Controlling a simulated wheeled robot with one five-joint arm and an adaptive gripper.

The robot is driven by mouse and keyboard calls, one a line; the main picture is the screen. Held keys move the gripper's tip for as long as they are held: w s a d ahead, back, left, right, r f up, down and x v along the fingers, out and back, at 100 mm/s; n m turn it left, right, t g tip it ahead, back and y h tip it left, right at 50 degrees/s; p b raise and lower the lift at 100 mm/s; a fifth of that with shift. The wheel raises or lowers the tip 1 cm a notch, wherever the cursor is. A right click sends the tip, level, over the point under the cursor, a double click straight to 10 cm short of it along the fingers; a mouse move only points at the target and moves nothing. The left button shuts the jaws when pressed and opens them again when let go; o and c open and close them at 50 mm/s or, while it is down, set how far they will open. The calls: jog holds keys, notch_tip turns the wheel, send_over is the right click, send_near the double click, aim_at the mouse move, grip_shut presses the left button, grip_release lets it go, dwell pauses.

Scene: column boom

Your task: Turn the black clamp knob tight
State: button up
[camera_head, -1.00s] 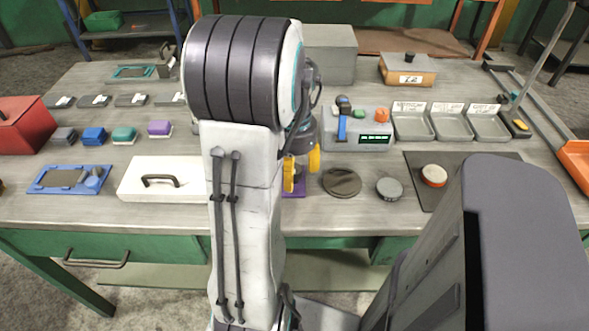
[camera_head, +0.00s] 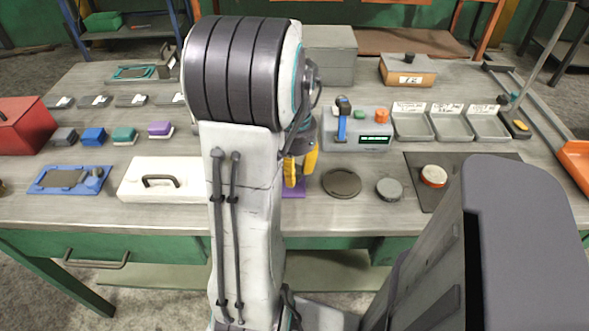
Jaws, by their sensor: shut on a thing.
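My gripper (camera_head: 301,170) has yellow fingers pointing down just right of my arm, above a small purple plate (camera_head: 293,193) near the table's front edge. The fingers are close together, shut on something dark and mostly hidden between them. By its place this seems to be the black clamp knob, but its shape and the clamp under it do not show clearly. My arm covers the area to the left of the gripper.
A dark round disc (camera_head: 341,183) and a grey round tin (camera_head: 389,189) lie close to the right. A grey box with a display (camera_head: 357,137) stands behind. A white case (camera_head: 163,181) lies left of my arm. Bare table lies in front.

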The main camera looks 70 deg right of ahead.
jog(key=shift+f+m, duration=0.1)
jog(key=shift+m, duration=0.2)
jog(key=m, duration=0.5)
jog(key=shift+m, duration=0.3)
jog(key=m, duration=0.5)
jog(key=shift+a+p, duration=0.1)
jog(key=shift+p, duration=0.25)
jog(key=m, duration=0.6)
jog(key=shift+m, duration=0.4)
jog(key=m, duration=0.5)
jog(key=shift+m, duration=0.4)
jog(key=o, duration=1.2)
